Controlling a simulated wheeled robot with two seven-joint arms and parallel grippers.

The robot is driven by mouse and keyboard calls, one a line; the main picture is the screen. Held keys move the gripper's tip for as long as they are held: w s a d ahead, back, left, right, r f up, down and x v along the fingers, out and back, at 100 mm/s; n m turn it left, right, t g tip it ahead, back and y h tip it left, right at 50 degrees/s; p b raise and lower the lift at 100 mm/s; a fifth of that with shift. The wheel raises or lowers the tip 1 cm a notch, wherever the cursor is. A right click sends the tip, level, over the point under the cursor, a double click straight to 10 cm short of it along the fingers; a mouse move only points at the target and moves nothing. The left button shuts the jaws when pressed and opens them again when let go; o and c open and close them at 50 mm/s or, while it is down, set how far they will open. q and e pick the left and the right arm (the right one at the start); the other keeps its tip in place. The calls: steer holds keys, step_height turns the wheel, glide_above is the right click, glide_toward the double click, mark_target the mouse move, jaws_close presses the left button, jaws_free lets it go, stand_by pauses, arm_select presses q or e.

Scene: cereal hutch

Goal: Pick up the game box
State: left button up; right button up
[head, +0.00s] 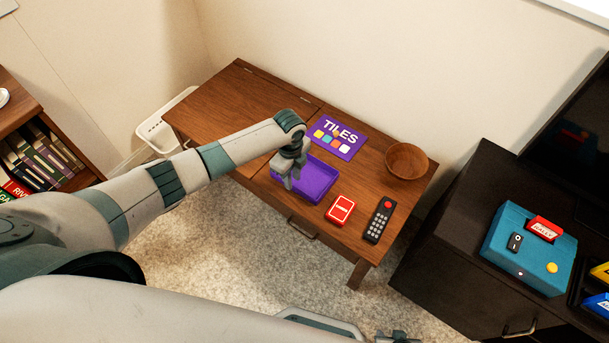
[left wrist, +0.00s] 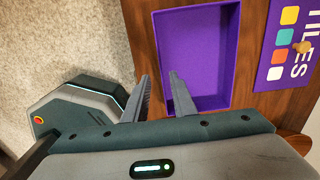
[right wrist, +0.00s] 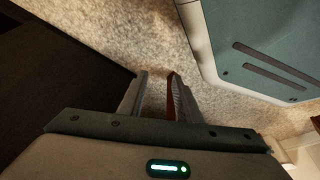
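The game box shows as an open, empty purple tray (head: 318,176) on the wooden table and a flat purple lid marked TILES (head: 337,139) behind it. The tray (left wrist: 200,50) and lid (left wrist: 286,50) also show in the left wrist view; a small tan knob is on the lid. My left gripper (head: 287,184) is at the tray's left end, fingers down and open. In the left wrist view its fingertips (left wrist: 160,82) appear on either side of the tray's near wall; contact cannot be told. My right gripper (right wrist: 157,82) is open, low over the carpet; a dark red patch shows beside one finger.
A red card box (head: 340,210), a black remote (head: 380,220) and a wooden bowl (head: 406,161) stand right of the tray. A dark cabinet (head: 450,250) with a teal box (head: 527,250) is at the right. The table's left part is clear.

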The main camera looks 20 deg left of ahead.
arm_select(q)
steer(key=shift+w+a+f, duration=0.1)
steer(key=shift+f, duration=1.6)
jaws_close()
